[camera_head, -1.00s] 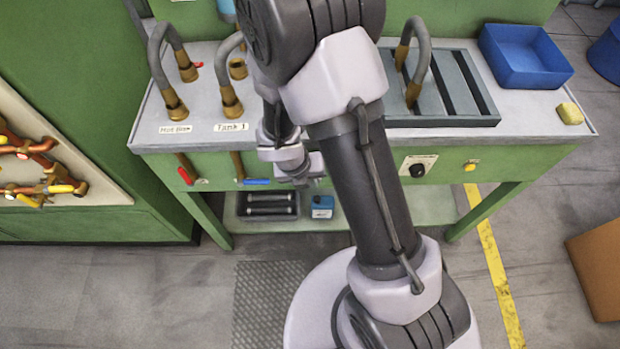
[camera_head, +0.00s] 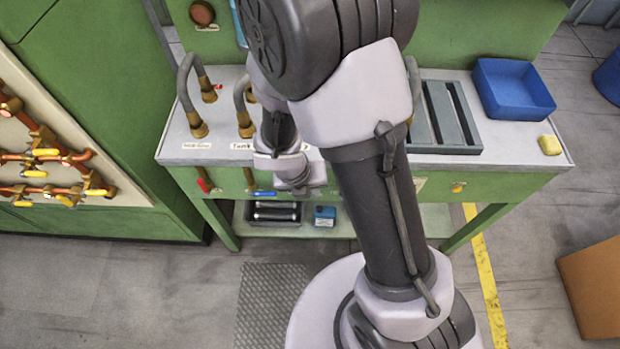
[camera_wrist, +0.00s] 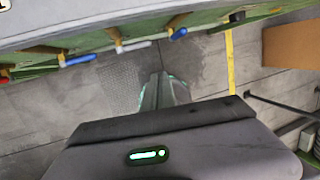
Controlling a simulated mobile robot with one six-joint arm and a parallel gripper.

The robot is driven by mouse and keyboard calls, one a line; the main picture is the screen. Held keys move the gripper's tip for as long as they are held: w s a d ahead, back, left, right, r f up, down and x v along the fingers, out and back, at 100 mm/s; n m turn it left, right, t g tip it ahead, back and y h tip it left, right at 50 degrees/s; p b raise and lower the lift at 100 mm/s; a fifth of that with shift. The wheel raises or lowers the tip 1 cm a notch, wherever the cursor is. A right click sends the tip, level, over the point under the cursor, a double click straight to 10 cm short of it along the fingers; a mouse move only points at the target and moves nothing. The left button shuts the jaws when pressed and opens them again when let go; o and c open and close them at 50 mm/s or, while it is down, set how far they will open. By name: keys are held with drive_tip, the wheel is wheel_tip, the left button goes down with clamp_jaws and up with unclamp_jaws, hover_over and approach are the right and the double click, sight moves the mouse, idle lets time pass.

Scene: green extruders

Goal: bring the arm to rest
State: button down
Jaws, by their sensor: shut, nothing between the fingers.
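My arm stands in the middle of the head view, folded upward, with its wrist in front of the green workbench (camera_head: 560,163). In the head view the fingers are not clearly seen. In the wrist view my gripper (camera_wrist: 164,84) shows its two fingers close together and shut, with nothing held. The fingers point toward the bare grey floor in front of the bench edge. They appear clear of the bench.
A blue bin (camera_head: 512,90) and a yellow block (camera_head: 549,145) sit on the bench's right side. Hose loops stand at its left. Valve handles, one blue (camera_wrist: 78,60), hang from its front edge. A brown box (camera_head: 597,287) stands at the right.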

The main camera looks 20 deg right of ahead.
wheel_tip(320, 180, up, 12)
drive_tip(key=s+d+m+t+y+b, duration=0.1)
drive_tip(key=m+b, duration=0.1)
drive_tip(key=m, duration=0.8)
drive_tip(key=s+d+m+t+b, duration=0.1)
drive_tip(key=s+d+m+b, duration=0.15)
drive_tip(key=m, duration=0.65)
drive_tip(key=s+a+r+m+t+y+b, duration=0.1)
drive_tip(key=s+a+r+m+y, duration=0.1)
drive_tip(key=m, duration=0.7)
drive_tip(key=s+a+r+m+t+y+b, duration=0.1)
drive_tip(key=s+a+r+m, duration=0.3)
drive_tip(key=m, duration=0.5)
wheel_tip(320, 180, up, 2)
drive_tip(key=shift+s+r+t+y+b, duration=0.3)
drive_tip(key=shift+s+y+b, duration=0.2)
drive_tip(key=shift+s+y, duration=0.15)
